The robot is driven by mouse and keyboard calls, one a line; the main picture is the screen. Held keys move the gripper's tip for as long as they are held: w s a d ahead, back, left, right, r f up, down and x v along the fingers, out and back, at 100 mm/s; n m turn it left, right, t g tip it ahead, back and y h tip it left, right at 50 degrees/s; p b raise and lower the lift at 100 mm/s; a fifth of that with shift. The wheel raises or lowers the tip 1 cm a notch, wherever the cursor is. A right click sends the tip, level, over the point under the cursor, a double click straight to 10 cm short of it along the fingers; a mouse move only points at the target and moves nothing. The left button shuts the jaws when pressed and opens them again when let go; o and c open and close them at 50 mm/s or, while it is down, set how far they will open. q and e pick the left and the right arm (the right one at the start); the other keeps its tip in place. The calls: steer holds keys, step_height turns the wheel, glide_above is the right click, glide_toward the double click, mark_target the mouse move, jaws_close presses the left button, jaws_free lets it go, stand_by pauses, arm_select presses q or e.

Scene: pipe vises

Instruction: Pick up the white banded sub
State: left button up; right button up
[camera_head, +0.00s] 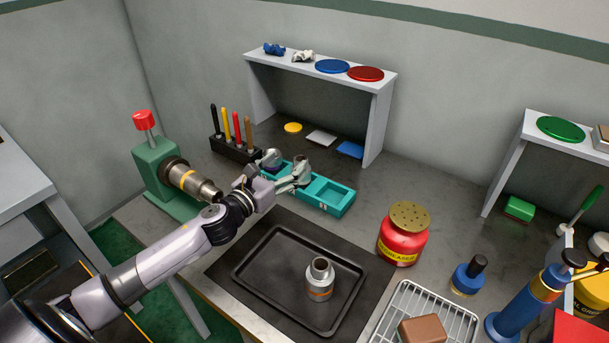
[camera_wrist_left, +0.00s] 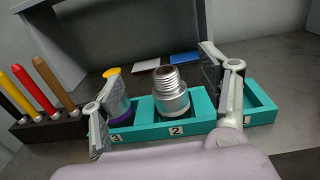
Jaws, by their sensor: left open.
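The white banded sub (camera_wrist_left: 171,92) is a silver threaded fitting with a pale band near its base. In the left wrist view it stands upright in compartment 2 of the teal tray (camera_wrist_left: 264,112). My left gripper (camera_head: 288,169) is open over the teal tray (camera_head: 330,197). In the left wrist view the fingers of my left gripper (camera_wrist_left: 160,88) show on either side of the sub, with visible gaps. A purple-banded piece (camera_wrist_left: 124,114) in compartment 3 is partly hidden by the left finger. My right gripper is out of view.
A pen rack (camera_head: 235,149) stands behind left of the teal tray. A grey shelf (camera_head: 379,123) rises behind it. A green vise (camera_head: 156,170) holds a pipe at left.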

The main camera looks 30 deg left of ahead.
arm_select(q)
steer(key=f, duration=0.2)
steer(key=f+b, duration=0.1)
steer(key=f, duration=0.4)
steer(key=shift+s, duration=0.3)
steer(key=shift+w, duration=0.95)
steer(key=shift+w+d+f, duration=0.1)
steer(key=shift+w+d, duration=0.05)
steer(key=shift+w, duration=0.35)
steer(key=w, duration=0.4)
steer(key=shift+d+p, duration=0.2)
steer(key=shift+p, duration=0.2)
steer(key=shift+w, duration=0.4)
steer(key=shift+c, duration=0.5)
steer(key=c, duration=1.3)
steer(key=shift+c, duration=0.5)
